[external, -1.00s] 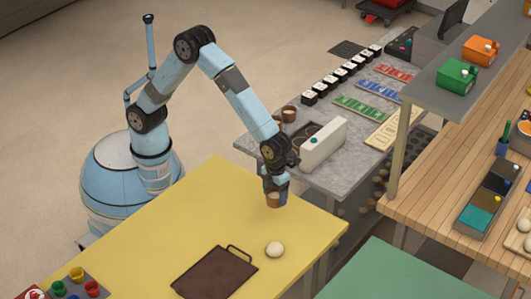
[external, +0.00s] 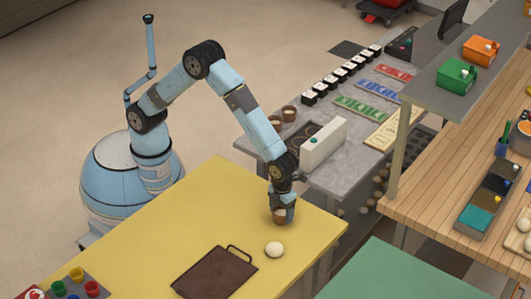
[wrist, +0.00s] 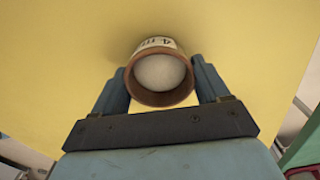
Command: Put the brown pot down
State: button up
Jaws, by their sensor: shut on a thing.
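The brown pot (external: 280,216) is held upright in my gripper (external: 283,208) over the yellow table (external: 205,215), near its right part. In the wrist view the pot (wrist: 160,98) sits between the two blue fingers of my gripper (wrist: 160,90). It has a brown rim, a pale label with dark marks, and a whitish round content. The pot is at or just above the tabletop; I cannot tell whether it touches.
A pale ball (external: 274,249) lies on the table just in front of the pot. A dark brown tray with a handle (external: 215,272) lies further left. Two more brown pots (external: 289,113) stand on the grey counter (external: 245,145). The table's left middle is clear.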

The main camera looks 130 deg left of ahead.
jog(key=shift+f, duration=0.1)
jog(key=o, duration=1.2)
